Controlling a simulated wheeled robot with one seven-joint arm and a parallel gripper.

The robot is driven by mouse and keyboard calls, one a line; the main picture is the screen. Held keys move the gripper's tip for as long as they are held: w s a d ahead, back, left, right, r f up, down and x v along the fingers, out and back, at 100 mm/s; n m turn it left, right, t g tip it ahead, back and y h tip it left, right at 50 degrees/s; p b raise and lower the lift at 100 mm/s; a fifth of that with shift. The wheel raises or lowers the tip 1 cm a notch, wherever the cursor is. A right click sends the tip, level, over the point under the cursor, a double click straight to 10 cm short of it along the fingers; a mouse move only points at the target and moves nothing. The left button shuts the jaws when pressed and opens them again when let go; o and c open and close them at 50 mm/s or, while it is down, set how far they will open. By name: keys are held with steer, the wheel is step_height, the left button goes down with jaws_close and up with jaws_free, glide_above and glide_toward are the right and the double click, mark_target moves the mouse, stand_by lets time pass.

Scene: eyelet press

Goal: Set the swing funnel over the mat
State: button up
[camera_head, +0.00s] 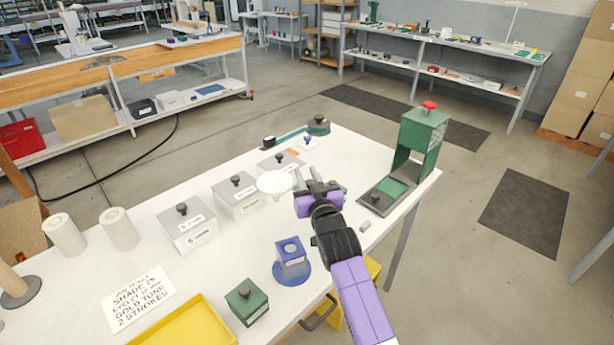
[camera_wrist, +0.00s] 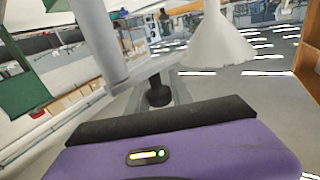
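The white swing funnel (camera_head: 275,184) is in the head view just left of my gripper (camera_head: 316,180), at about its height over the white table. A white cone that looks like the same funnel (camera_wrist: 217,42) shows at the upper right of the wrist view. A dark knob (camera_wrist: 157,92) stands beyond the front of my gripper there, with a grey post (camera_wrist: 97,40) to its left. I cannot tell whether my fingers touch the knob or the funnel. A green pad (camera_head: 392,189) lies on the press base; I cannot tell whether it is the mat.
The green press (camera_head: 424,135) with a red knob stands at the right table edge. Grey lidded boxes (camera_head: 187,229) line the left. A blue holder (camera_head: 291,262), a green box (camera_head: 247,302) and a yellow tray (camera_head: 187,325) are nearer. A small grey cylinder (camera_head: 365,227) lies near the right edge.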

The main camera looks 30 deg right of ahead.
jaws_close()
stand_by(1.1)
